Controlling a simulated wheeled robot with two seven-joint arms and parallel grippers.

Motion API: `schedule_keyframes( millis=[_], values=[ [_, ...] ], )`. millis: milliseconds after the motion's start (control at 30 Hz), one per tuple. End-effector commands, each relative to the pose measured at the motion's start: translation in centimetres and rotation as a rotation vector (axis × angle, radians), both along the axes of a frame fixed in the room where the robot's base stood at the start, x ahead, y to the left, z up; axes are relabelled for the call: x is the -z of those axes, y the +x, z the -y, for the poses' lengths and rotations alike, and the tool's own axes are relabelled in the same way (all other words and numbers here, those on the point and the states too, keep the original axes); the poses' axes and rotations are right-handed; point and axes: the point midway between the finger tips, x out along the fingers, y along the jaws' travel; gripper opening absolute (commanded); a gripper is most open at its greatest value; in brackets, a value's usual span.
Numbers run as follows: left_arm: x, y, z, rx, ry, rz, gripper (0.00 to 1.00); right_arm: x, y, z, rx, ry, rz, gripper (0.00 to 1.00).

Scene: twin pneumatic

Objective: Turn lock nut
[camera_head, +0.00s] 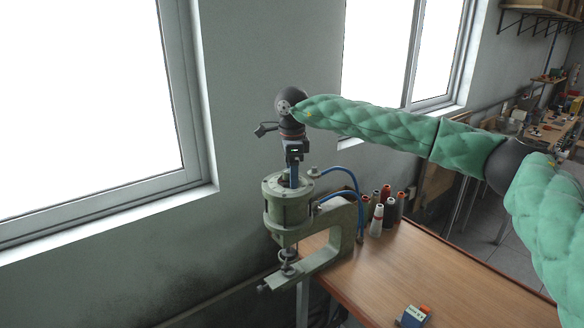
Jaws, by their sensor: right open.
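A pale green pneumatic press (288,205) with a C-shaped frame is fixed at the left corner of the table. My right gripper (293,182) points straight down over the top of its cylinder, with its jaws open. The fingertips are small here, and I cannot tell whether they touch anything or stand around a part on the cylinder top. The lock nut cannot be made out clearly; the top centre is partly hidden by the gripper. Below the cylinder a rod with ring-shaped metal parts (289,268) shows. My left gripper is not in view.
Blue hoses (358,205) curve from the press's right side. Several thread cones (378,220) stand on the wooden table (440,262) right of it. A small blue and orange box (413,316) lies at the front. Windows and wall are behind; the table's middle is clear.

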Motion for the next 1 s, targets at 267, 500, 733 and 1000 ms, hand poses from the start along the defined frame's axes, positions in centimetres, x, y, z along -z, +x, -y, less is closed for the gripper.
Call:
schedule_keyframes(
  millis=[267, 500, 733, 1000],
  values=[
    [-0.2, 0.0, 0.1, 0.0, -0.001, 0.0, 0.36, 0.4, 0.0, 0.0, 0.0, 0.0, 0.0, 0.69],
    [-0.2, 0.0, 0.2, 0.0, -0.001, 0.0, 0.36, 0.4, 0.0, 0.0, 0.0, 0.0, 0.0, 0.36],
    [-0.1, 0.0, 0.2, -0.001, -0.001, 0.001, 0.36, 0.4, 0.0, 0.0, 0.003, 0.0, 0.0, 0.24],
    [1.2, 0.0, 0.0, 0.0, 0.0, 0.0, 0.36, 0.5, 0.0, 0.0, 0.042, 0.001, 0.001, 0.24]
  ],
)
